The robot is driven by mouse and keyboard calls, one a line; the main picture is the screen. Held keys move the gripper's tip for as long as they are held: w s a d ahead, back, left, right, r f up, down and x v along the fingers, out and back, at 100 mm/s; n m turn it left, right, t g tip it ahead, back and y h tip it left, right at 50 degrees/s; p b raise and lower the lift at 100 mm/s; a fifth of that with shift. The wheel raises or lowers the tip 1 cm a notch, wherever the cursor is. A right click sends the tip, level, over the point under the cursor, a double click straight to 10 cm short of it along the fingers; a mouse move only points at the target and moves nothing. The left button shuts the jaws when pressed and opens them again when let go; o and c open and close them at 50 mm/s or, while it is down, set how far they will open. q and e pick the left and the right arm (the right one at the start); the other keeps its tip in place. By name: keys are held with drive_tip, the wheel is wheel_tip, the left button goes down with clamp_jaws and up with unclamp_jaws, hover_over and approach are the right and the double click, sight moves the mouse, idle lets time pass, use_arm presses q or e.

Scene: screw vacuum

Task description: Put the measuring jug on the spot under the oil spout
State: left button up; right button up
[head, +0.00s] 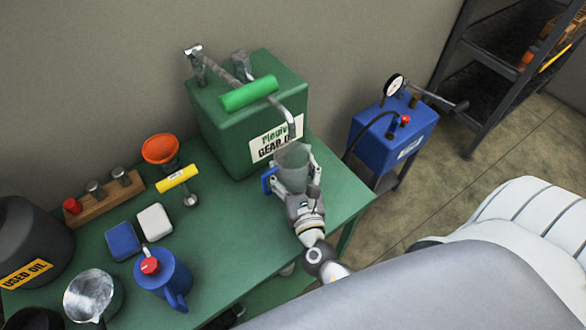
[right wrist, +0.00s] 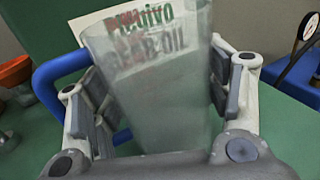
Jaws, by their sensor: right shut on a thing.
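The clear measuring jug (head: 292,158) with a blue handle (head: 268,180) is at the front of the green gear oil tank. My right gripper (head: 293,183) is shut around its body. In the right wrist view the see-through jug (right wrist: 150,70) stands between the fingers, with its blue handle (right wrist: 50,80) on the left. The oil spout (head: 290,118) bends down from the tank (head: 215,118), close above the jug's rim. I cannot tell whether the jug touches the table. The spot under the spout is hidden. My left gripper is not in view.
The green table (head: 235,235) also holds an orange funnel (head: 160,148), a yellow-handled tool (head: 177,179), a blue can (head: 165,280), a metal pot (head: 92,294) and a black used oil drum (head: 30,240). A blue pump unit (head: 392,135) stands right of the table. The table's middle is clear.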

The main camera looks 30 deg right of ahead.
drive_tip(key=shift+f, duration=0.15)
drive_tip(key=o, duration=1.1)
drive_tip(key=shift+o, duration=0.2)
drive_tip(key=shift+r, duration=0.4)
drive_tip(key=b+v, duration=0.1)
drive_tip(key=v, duration=0.2)
drive_tip(key=b+v, duration=0.1)
drive_tip(key=v, duration=0.3)
drive_tip(key=b+v, duration=0.1)
drive_tip(key=v, duration=0.2)
drive_tip(key=shift+s+a+f+b, duration=0.1)
drive_tip(key=shift+s+f+b, duration=0.2)
drive_tip(key=shift+s+a+r, duration=0.15)
drive_tip(key=shift+s, duration=0.55)
